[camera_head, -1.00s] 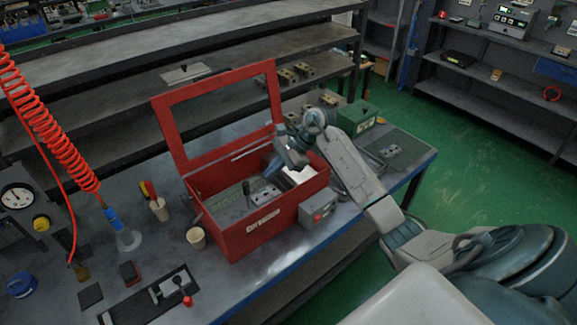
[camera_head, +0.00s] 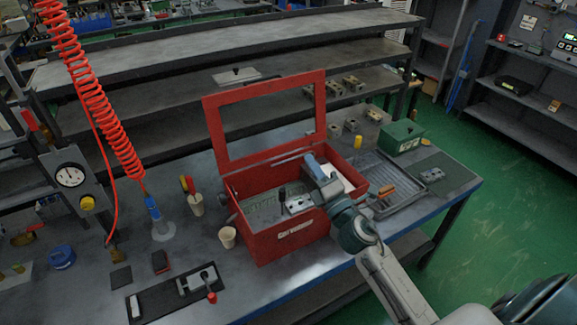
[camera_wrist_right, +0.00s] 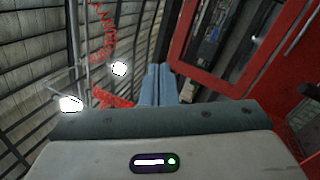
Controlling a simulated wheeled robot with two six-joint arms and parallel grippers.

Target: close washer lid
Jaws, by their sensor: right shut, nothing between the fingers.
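The red washer (camera_head: 262,246) stands on the workbench. Its lid (camera_head: 213,132), a red frame around a window opening, is raised and leans back. In the right wrist view, the lid frame (camera_wrist_right: 184,40) is at the upper middle and right. My right gripper (camera_head: 311,160) is over the right part of the open washer, in front of the lid and apart from it. Its blue fingers (camera_wrist_right: 158,70) are together and empty. A metal block with holes (camera_head: 298,205) sits inside the washer. My forearm hides the washer's front right corner. My left gripper is out of view.
A grey tray (camera_head: 392,170) with an orange-handled tool and a green box (camera_head: 400,137) are right of the washer. A coiled red hose (camera_head: 90,85) hangs at the left. Shelves stand behind.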

